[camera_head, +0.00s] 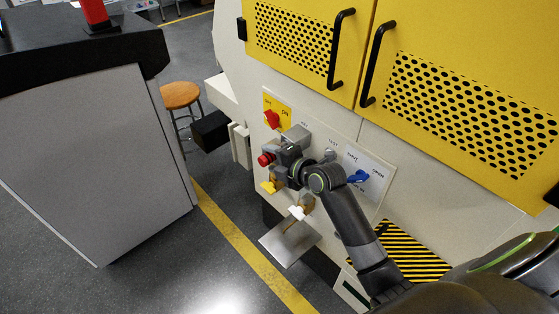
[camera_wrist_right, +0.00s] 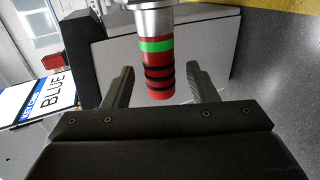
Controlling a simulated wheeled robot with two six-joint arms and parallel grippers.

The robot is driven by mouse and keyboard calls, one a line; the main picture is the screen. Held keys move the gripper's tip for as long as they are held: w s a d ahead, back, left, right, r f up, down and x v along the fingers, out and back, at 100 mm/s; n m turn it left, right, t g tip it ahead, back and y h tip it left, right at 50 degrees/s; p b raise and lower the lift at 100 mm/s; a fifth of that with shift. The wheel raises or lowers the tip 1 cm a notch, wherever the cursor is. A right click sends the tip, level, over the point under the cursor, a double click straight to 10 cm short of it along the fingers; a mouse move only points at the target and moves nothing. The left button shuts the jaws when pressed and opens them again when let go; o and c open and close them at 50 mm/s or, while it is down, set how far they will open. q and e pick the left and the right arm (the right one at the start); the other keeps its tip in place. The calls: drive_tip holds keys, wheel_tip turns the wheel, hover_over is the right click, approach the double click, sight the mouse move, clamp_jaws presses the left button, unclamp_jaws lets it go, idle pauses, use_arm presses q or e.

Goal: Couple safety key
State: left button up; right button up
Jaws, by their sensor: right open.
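My right gripper (camera_head: 284,156) is at the machine's control panel (camera_head: 336,137), beside a red knob-like end (camera_head: 265,160). In the right wrist view, my right gripper (camera_wrist_right: 160,92) is open. A red cylindrical grip (camera_wrist_right: 157,82) with black rings and a green band hangs from a metal shaft between its fingers, with a gap on each side. It may be the key's handle; I cannot tell. A blue handle (camera_head: 358,177) sits on a white plate at the panel's right. A red knob (camera_head: 271,119) sits on a yellow plate at upper left. My left gripper is out of view.
Yellow doors (camera_head: 475,85) with black handles are above the panel. A metal plate (camera_head: 290,243) juts out below it. A grey cabinet (camera_head: 90,150) and a stool (camera_head: 180,95) stand left. A tag reading BLUE (camera_wrist_right: 45,92) shows in the wrist view.

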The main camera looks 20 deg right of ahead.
drive_tip(key=b+v, duration=0.1)
drive_tip(key=v, duration=1.6)
drive_tip(key=shift+s, duration=0.2)
